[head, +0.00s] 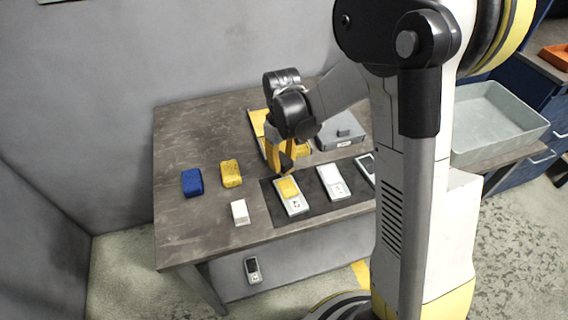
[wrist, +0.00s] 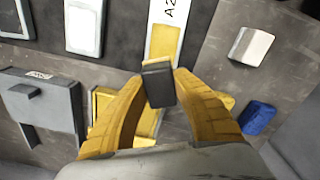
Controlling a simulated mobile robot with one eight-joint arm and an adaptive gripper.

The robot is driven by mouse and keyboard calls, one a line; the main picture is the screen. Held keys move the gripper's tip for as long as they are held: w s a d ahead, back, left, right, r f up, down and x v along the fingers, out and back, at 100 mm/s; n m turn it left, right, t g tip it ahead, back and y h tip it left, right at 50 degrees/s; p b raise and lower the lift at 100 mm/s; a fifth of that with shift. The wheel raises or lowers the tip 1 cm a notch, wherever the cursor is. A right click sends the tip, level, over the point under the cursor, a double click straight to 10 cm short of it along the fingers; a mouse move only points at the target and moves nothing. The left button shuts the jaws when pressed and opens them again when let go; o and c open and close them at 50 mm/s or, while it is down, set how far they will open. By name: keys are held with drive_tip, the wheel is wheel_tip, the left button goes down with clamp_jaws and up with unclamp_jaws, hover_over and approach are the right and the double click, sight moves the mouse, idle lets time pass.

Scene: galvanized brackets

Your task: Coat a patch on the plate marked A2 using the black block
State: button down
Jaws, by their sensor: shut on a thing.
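The plate marked A2 (wrist: 168,12) is pale, with a yellow patch (wrist: 166,40) on it. In the head view the light plate nearest my gripper (head: 291,206) also carries a yellow patch (head: 289,187). My gripper (wrist: 158,88) is shut on the black block (wrist: 159,85), which has a yellow strip along its far edge. In the head view my gripper (head: 286,165) hangs just above and behind the yellow patch. Whether the block touches the plate is hard to tell.
The plates lie on a dark mat (head: 325,208). A white plate (head: 333,183) is to the right. A grey box (head: 340,134) stands behind. A blue block (head: 192,182), a yellow block (head: 231,173) and a small white block (head: 240,212) lie left.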

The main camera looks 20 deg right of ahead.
drive_tip(key=shift+s+r+p, duration=0.1)
drive_tip(key=shift+r+p, duration=0.75)
drive_tip(key=shift+r, duration=0.85)
